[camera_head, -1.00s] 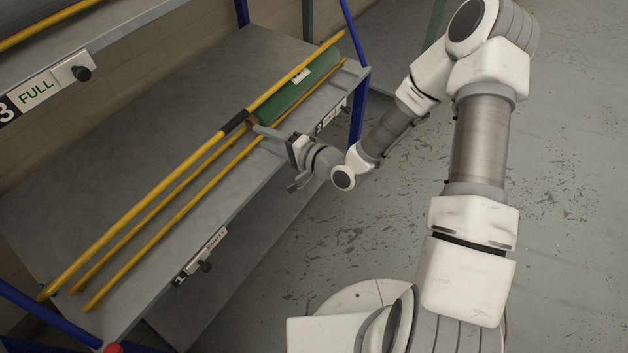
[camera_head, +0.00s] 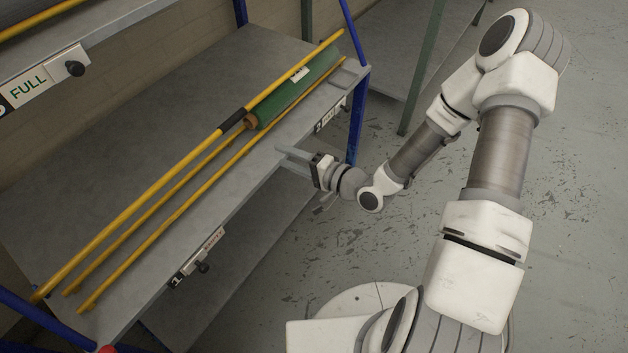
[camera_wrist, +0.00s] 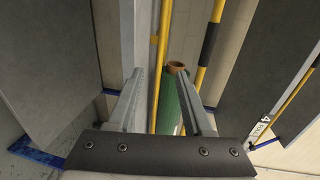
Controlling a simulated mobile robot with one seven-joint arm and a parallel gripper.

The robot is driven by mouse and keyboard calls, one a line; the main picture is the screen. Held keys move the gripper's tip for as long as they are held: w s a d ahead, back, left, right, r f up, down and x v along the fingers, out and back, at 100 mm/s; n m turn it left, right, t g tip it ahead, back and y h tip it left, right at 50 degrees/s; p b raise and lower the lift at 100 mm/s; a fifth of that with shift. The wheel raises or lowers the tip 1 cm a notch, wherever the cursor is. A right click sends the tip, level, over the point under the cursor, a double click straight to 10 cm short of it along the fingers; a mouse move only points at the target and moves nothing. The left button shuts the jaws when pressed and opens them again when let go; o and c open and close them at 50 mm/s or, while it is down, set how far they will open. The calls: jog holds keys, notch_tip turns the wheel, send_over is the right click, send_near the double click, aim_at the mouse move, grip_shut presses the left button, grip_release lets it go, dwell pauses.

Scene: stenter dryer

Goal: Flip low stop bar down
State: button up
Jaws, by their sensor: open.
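Several yellow bars run lengthwise along the shelf in the head view. The frontmost yellow bar (camera_head: 180,212) lies near the shelf's front edge. A longer yellow bar (camera_head: 130,220) with a black sleeve (camera_head: 233,121) passes over the green roll. I cannot tell from the pictures which one is the low stop bar. My gripper (camera_head: 287,155) is open and empty at the shelf's front edge, apart from the bars and below the roll in the picture. In the wrist view, a yellow bar (camera_wrist: 160,60) and the green roll (camera_wrist: 168,103) show between and beyond the open fingers.
The green roll (camera_head: 290,90) rests on the grey shelf (camera_head: 100,165) between bars. A blue post (camera_head: 357,120) stands just right of my gripper. Labels with black knobs (camera_head: 202,267) sit on the shelf's front edge. Open floor (camera_head: 330,235) lies in front.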

jog(key=s+d+f+b, duration=0.1)
jog(key=s+d+f, duration=0.2)
jog(key=s+d, duration=0.1)
jog(key=shift+s+d+f+b, duration=0.25)
jog(key=shift+s+d+b, duration=0.1)
jog(key=shift+d, duration=0.5)
dwell(0.8)
